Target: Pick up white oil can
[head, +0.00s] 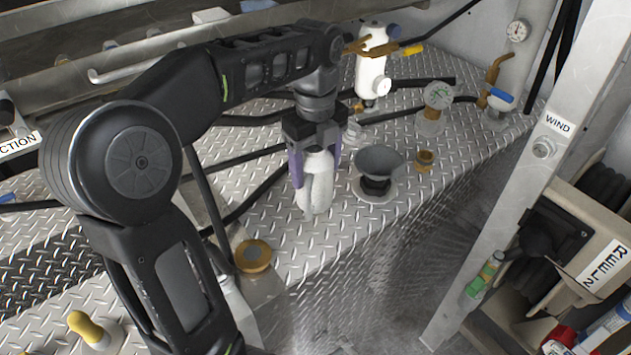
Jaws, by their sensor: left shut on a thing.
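My left gripper (316,165) comes down from above over the diamond-plate deck. Its purple fingers are shut on the white oil can (316,190), one on each side of its upper part. The can is roughly upright, and its lower part shows below the fingers. The gripper hides the top of the can. I cannot tell whether the can's bottom touches the deck. My right gripper is not in view.
A grey funnel (379,160) stands just right of the can. A brass cap (253,255) is at lower left. A gauge (438,96) and a white filter fitting (371,70) stand behind. Black hoses cross the deck (330,235), which drops off at its front edge.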

